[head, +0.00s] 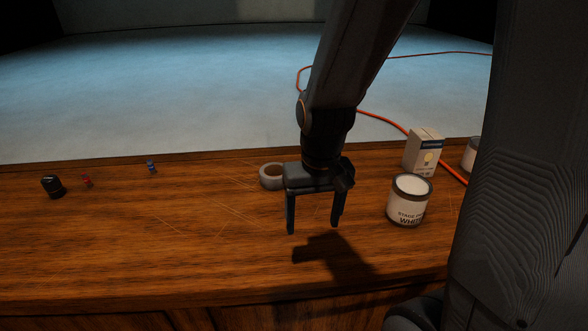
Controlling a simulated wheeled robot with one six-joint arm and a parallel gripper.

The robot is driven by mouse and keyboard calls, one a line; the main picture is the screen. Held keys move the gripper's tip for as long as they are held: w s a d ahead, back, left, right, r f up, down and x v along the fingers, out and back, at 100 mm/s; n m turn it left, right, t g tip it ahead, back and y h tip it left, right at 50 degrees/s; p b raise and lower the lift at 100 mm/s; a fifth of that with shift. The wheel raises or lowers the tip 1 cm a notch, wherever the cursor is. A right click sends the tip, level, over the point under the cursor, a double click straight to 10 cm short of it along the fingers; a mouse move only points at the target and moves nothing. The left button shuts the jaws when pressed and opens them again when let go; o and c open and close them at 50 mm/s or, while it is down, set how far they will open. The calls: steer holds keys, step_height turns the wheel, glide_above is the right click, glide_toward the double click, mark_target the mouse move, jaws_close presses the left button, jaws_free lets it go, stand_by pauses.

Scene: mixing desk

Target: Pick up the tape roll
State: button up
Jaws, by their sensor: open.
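The tape roll (268,183) is a pale grey ring on the wooden desk (150,240), left of the desk's middle towards its back edge. Its right part is hidden behind my gripper. My gripper (313,231) points down with its two dark fingers spread apart and nothing between them. It is in front of and to the right of the tape roll in the picture, and its shadow falls on the desk just in front of it. I cannot tell the exact height of the fingertips above the wood.
A white paint can (408,203) stands close right of my gripper, with a small box (424,151) and another can (470,156) behind. An orange cable (380,118) runs behind. Small dark (52,187), red (87,181) and blue (151,166) items lie left. The front left desk is clear.

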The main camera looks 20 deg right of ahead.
steer(key=o, duration=0.7)
steer(key=w+d+m+y, duration=0.1)
steer(key=w+m, duration=0.6)
steer(key=w, duration=1.1)
steer(key=shift+d+f+m+g, duration=0.15)
steer(key=shift+f+m+g, duration=0.15)
steer(key=shift+m, duration=0.1)
steer(key=m+y, duration=0.3)
steer(key=m, duration=0.7)
glide_toward(275, 171)
steer(key=s, duration=0.1)
steer(key=s+a, duration=0.1)
steer(key=s, duration=0.1)
steer(key=shift+s+r+p, duration=0.15)
steer(key=shift+r+p, duration=0.05)
steer(key=shift+p, duration=0.1)
steer(key=shift+f, duration=0.2)
steer(key=p+x, duration=0.1)
steer(key=x, duration=0.2)
steer(key=p+x, duration=0.2)
steer(key=x, duration=0.1)
steer(key=shift+s+a, duration=0.1)
steer(key=shift+a, duration=0.25)
steer(key=shift+a+f, duration=0.2)
steer(key=shift+f, duration=0.4)
